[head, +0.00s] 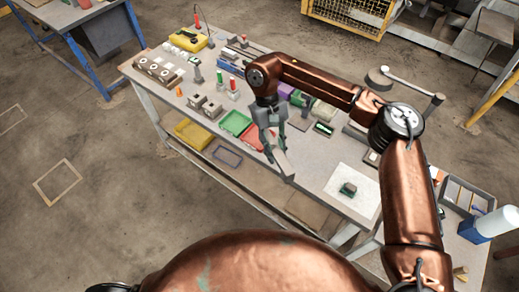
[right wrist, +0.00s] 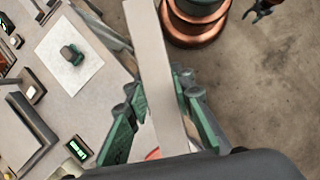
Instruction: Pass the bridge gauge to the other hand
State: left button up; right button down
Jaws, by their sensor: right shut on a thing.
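The bridge gauge, a long pale grey flat bar (head: 284,164), is held in my right gripper (head: 270,138), above the front edge of the workbench. In the right wrist view the bar (right wrist: 154,60) runs up between the two green fingers of my right gripper (right wrist: 160,110), which are shut on it. Its lower end is partly hidden by the gripper body. My left gripper does not show clearly in the head view. A small dark shape at the top edge of the right wrist view looks like my left gripper (right wrist: 262,9), too small to read its jaws.
The workbench (head: 318,160) carries a white sheet (head: 363,207) with a dark green block (head: 348,188), a green tray (head: 235,122), a red tray (head: 254,136) and several small parts. A blue-and-white bottle (head: 490,224) stands at right. The floor in front is open.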

jog(key=s+d+r+m, duration=0.2)
jog(key=s+d+r, duration=0.1)
jog(key=d+r, duration=0.45)
jog(key=w+a+m+y, duration=0.1)
jog(key=w+a, duration=0.1)
jog(key=a, duration=0.1)
jog(key=w+a+m, duration=0.2)
jog(key=w+a, duration=0.1)
jog(key=a, duration=0.1)
jog(key=w+a+m+y, duration=0.1)
jog(key=w+a, duration=0.2)
jog(key=shift+w+a+f+g+y, duration=0.1)
jog(key=shift+w+a+g+y, duration=0.15)
jog(key=shift+a+g+y, duration=0.1)
jog(key=s+d+f, duration=0.5)
jog(key=d+f, duration=0.3)
jog(key=d, duration=0.2)
jog(key=s+d+f, duration=0.6)
jog(key=d+f, duration=0.2)
jog(key=d, duration=0.3)
jog(key=shift+s+f, duration=0.15)
jog(key=shift+f, duration=0.25)
